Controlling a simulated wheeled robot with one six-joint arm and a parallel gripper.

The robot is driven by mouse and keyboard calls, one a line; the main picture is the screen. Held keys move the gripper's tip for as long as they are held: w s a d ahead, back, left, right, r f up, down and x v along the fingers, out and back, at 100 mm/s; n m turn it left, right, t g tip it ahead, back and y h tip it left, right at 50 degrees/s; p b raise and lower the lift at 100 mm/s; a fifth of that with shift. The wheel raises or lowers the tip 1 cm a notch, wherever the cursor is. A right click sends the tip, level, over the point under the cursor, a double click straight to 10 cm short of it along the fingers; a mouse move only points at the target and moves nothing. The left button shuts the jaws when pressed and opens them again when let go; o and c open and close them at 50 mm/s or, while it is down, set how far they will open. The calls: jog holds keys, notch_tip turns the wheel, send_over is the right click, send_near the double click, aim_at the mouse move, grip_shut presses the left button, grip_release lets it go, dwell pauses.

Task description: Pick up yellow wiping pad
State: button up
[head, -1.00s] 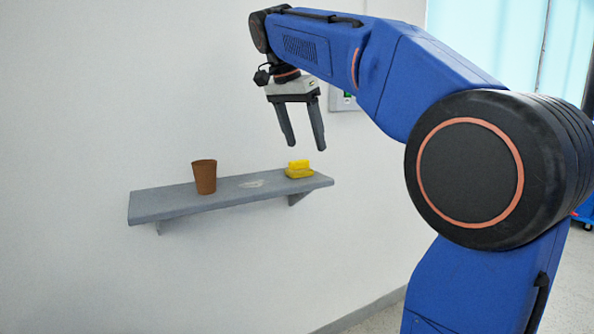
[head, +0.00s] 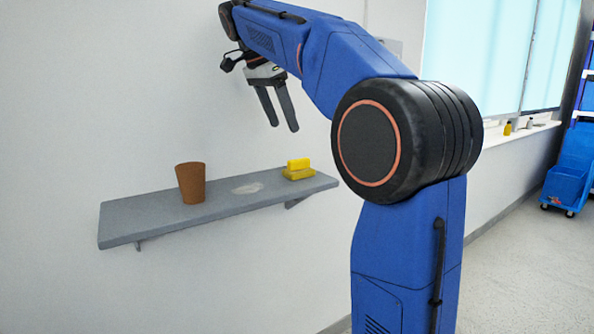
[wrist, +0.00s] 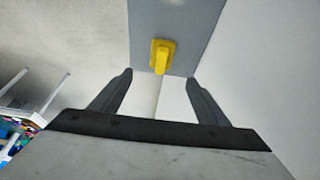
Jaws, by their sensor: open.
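The yellow wiping pad (head: 298,169) lies near the right end of a grey wall shelf (head: 140,215). It has a flat base with a raised block on top. In the wrist view the pad (wrist: 161,57) shows just beyond the fingertips, near the shelf's end. My gripper (head: 283,128) is open and empty, pointing down above the shelf, slightly left of the pad in the head view. In the wrist view my gripper's fingers (wrist: 158,77) are spread wide, with the pad ahead of the gap between them. Nothing hides the pad.
A brown cup (head: 191,183) stands on the shelf left of the pad. A pale smear (head: 246,188) lies on the shelf between them. The wall is close behind the shelf. A blue cart (head: 566,185) stands far right, with open floor before it.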

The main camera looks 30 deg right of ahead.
aim_at(298, 159)
jog(key=x, duration=0.9)
jog(key=shift+x, duration=2.65)
jog(key=shift+w+d+r, duration=0.1)
jog(key=shift+w, duration=0.05)
jog(key=shift+c, duration=0.6)
jog(key=c, duration=1)
